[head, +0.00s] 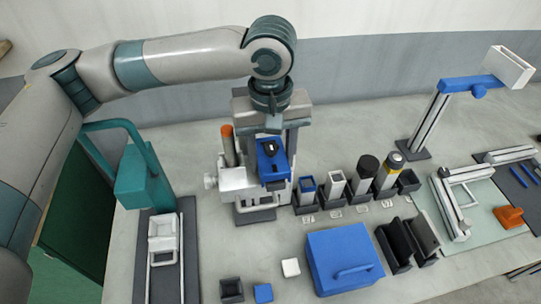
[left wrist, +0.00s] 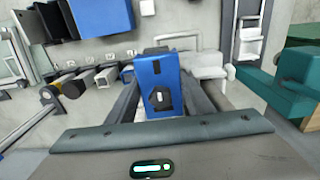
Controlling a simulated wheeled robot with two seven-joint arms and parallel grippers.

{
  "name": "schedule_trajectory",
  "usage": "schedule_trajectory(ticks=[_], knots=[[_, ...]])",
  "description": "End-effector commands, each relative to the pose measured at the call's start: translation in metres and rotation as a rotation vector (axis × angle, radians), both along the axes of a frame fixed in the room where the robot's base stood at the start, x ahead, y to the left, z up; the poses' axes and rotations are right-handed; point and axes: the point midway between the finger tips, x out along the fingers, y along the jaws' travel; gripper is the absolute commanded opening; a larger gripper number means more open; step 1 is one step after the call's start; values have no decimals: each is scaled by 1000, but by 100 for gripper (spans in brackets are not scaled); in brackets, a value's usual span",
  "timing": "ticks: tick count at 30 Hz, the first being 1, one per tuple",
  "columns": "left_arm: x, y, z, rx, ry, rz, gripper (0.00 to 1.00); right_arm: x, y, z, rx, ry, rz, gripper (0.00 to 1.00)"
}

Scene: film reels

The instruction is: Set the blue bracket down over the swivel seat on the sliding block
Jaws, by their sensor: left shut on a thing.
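The blue bracket (head: 273,173) is an upright-looking blue block with a dark fitting on it. It also shows in the left wrist view (left wrist: 157,75). My left gripper (head: 272,128) comes down from above and is shut on the bracket, with grey fingers along its sides in the left wrist view. The bracket is over or against the front of a white block-like unit (head: 238,181) with a side knob. Whether it touches that unit is unclear. The swivel seat cannot be made out; the bracket and gripper cover that area. My right gripper is out of view.
An orange-topped cylinder (head: 228,148) stands close left of the unit. Holders with several posts (head: 337,186) stand close right. A large blue box (head: 343,252) is in front right. A white carriage (head: 163,228) sits on rails at left, near a teal frame (head: 140,180).

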Motion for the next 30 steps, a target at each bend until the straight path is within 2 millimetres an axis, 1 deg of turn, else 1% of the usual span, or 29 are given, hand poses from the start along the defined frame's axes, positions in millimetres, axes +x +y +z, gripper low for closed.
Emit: schedule_trajectory(ticks=[1,12,13,14,15,16,30], knots=[[-8,2,-18,19,29,-7,16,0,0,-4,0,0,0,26],[-9,2,-19,19,30,-8,16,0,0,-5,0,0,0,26],[-9,2,-19,19,30,-8,49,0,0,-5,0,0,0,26],[-9,2,-19,19,30,-8,56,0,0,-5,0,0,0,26],[-9,2,-19,19,30,-8,66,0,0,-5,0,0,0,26],[-9,2,-19,18,30,-9,69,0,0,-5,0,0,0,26],[-9,0,-20,14,30,-11,69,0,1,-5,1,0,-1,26]])
